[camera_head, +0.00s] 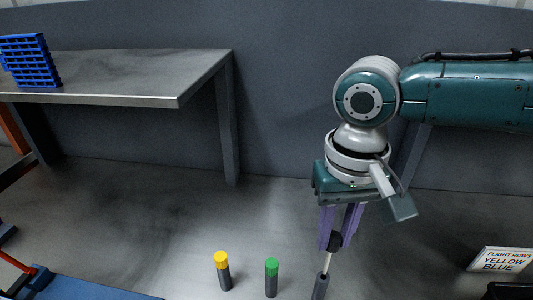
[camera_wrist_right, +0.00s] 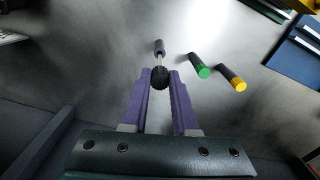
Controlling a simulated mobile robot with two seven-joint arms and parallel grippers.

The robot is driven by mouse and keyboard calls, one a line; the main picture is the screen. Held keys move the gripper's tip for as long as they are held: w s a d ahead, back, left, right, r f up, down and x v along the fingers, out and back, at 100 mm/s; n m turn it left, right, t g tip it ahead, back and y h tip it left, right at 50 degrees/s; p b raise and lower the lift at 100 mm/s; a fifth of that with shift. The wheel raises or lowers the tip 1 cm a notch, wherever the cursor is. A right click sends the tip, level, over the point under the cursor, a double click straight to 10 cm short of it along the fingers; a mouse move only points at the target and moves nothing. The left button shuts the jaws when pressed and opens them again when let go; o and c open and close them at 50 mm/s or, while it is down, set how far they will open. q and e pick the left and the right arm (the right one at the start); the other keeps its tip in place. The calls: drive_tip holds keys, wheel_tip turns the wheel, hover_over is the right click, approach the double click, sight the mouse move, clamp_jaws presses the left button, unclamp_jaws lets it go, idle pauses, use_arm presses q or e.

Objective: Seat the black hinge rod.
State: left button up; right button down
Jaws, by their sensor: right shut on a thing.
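My right gripper (camera_head: 334,239) points down over the grey surface, its purple fingers shut on the black knob end of the hinge rod (camera_head: 334,242). The rod has a thin silver shaft below the knob and leads to a dark cylinder (camera_head: 320,286) at the bottom edge. I cannot tell whether that cylinder is part of the rod or a separate socket. The right wrist view shows the knob (camera_wrist_right: 159,77) between the fingertips of the right gripper (camera_wrist_right: 161,80), with the shaft and dark cylinder beyond. My left gripper is out of view.
A yellow-capped dark cylinder (camera_head: 223,270) and a green-capped one (camera_head: 271,278) are left of the rod. A blue panel (camera_head: 90,288) is at lower left. A raised grey shelf (camera_head: 140,75) holds a blue rack (camera_head: 30,60). A sign (camera_head: 501,260) stands at right.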

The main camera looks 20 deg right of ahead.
sight(325, 273)
drive_tip(key=shift+f, duration=0.15)
drive_tip(key=shift+f+b, duration=3)
drive_tip(key=shift+f, duration=1.3)
drive_tip(key=c, duration=0.6)
unclamp_jaws()
wheel_tip(325, 273, up, 10)
drive_tip(key=shift+p, duration=1.05)
